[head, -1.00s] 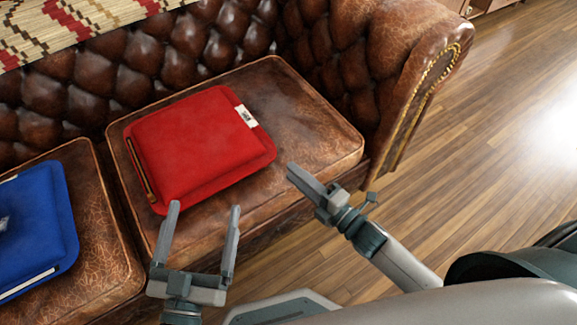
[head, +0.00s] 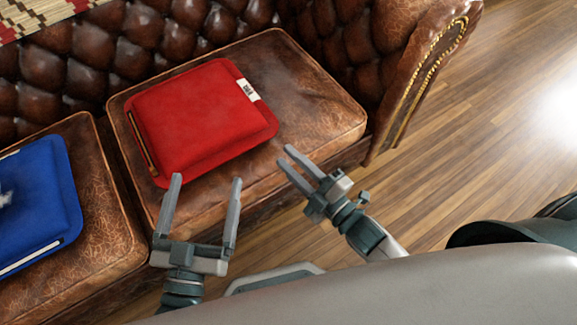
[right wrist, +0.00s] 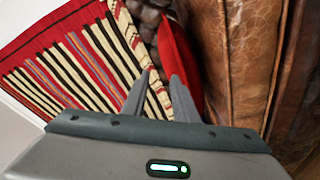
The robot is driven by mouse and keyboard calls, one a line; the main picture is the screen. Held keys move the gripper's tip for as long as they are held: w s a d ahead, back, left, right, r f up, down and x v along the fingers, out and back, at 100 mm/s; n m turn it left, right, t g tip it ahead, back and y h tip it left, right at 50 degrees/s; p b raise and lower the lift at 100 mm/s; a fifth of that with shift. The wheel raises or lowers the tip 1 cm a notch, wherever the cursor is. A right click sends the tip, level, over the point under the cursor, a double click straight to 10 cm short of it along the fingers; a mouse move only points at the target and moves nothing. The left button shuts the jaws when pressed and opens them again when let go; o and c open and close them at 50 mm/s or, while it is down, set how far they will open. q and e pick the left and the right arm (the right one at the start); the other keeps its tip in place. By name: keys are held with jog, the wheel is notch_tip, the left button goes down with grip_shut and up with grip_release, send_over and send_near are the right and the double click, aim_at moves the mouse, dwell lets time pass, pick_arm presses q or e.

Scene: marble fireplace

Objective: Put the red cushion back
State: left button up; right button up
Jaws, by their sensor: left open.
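The red cushion (head: 200,120) lies flat on the right-hand brown leather seat pad (head: 310,110) of a sofa, with a white label on its right edge. It also shows, partly hidden, in the right wrist view (right wrist: 178,55). My left gripper (head: 206,179) is open and empty, its fingers wide apart just in front of the cushion's near edge. My right gripper (head: 284,155) is to the right of the cushion's near right corner, its two fingers a small gap apart and nothing between them. It also shows in the right wrist view (right wrist: 161,76).
A blue cushion (head: 35,205) lies on the seat pad to the left. The tufted backrest (head: 150,45) rises behind the seats, and the sofa arm (head: 400,70) stands at the right. A striped woven blanket (right wrist: 75,60) hangs over the sofa. Wooden floor (head: 480,150) is clear at right.

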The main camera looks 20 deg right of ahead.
jog(key=s+a+r+m+t+h, duration=0.1)
jog(key=s+a+r+m, duration=0.2)
jog(key=s+r+m, duration=0.4)
notch_tip(320, 180, up, 3)
jog(key=m, duration=0.7)
jog(key=shift+s+r+t, duration=0.15)
jog(key=shift+s+t, duration=0.15)
jog(key=shift+s, duration=0.1)
jog(key=shift+s, duration=0.15)
